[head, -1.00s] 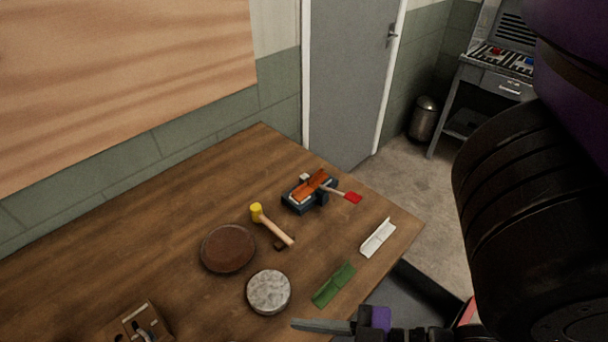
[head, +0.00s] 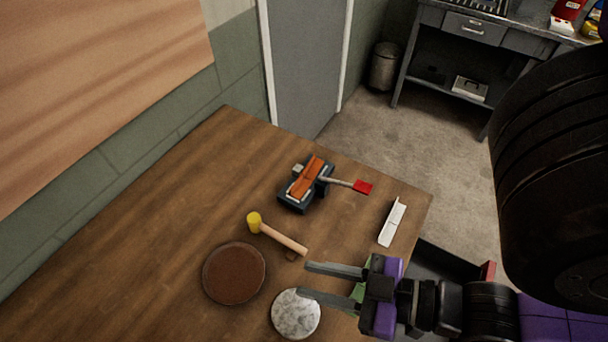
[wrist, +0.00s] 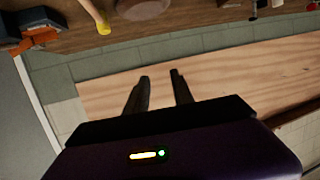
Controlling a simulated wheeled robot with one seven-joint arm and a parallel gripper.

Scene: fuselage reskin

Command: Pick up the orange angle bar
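The orange angle bar (head: 306,177) lies in a dark blue vise-like holder (head: 296,204) toward the far right part of the wooden table. It also shows in the wrist view at the upper left (wrist: 40,35). My gripper (head: 305,280) is open and empty, with its two fingers apart and pointing left. It is nearer the front than the orange bar and clear of it. In the wrist view the open fingers (wrist: 160,76) point toward a wooden wall panel.
A yellow-headed mallet (head: 280,236), a brown disc (head: 234,273) and a grey-white disc (head: 296,315) lie on the table (head: 180,200). A white angle bar (head: 392,222) is near the right edge. A green piece (head: 360,291) is mostly hidden behind my gripper. A red-ended tool (head: 362,187) extends beside the vise.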

